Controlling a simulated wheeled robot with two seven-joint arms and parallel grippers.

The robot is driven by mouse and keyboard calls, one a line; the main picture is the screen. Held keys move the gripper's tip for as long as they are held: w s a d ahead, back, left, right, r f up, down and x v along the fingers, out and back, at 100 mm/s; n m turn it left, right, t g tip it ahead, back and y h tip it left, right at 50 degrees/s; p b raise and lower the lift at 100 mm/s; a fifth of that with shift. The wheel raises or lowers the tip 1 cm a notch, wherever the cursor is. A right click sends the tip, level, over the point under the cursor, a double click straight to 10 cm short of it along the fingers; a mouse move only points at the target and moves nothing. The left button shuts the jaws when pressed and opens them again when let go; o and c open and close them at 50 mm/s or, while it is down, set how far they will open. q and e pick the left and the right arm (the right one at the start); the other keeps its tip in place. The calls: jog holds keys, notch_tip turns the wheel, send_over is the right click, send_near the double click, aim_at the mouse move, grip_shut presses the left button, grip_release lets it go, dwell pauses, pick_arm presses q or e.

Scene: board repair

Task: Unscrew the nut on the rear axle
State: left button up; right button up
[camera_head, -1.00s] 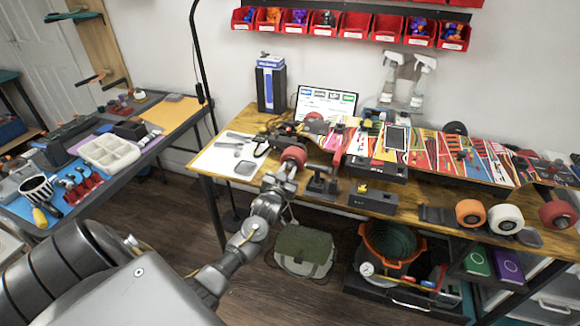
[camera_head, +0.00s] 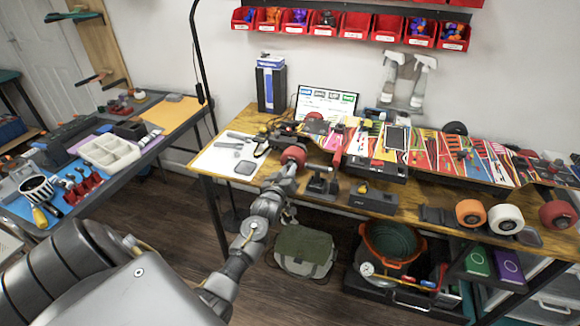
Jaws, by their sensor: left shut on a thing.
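A skateboard with a colourful graphic deck (camera_head: 425,150) lies along the wooden workbench. At its left end, a red wheel (camera_head: 294,155) sits on the near side of the axle, and another red wheel (camera_head: 314,117) is on the far side. My left gripper (camera_head: 287,171) is at the outer face of the near red wheel. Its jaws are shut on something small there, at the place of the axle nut. The nut itself is hidden by the fingers. My right gripper is not in view.
Loose wheels, one orange (camera_head: 470,212) and one white (camera_head: 505,218), lie on the bench's front right. A black stand (camera_head: 322,183) and a black box (camera_head: 373,198) stand right of my gripper. A white mat (camera_head: 218,158) with tools lies left. A green bag (camera_head: 304,250) is below.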

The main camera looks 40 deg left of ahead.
pick_arm(q)
jog(key=n, duration=0.4)
jog(key=o, duration=1)
jog(key=shift+o, duration=0.2)
jog(key=shift+c, duration=0.3)
jog(key=shift+c, duration=0.9)
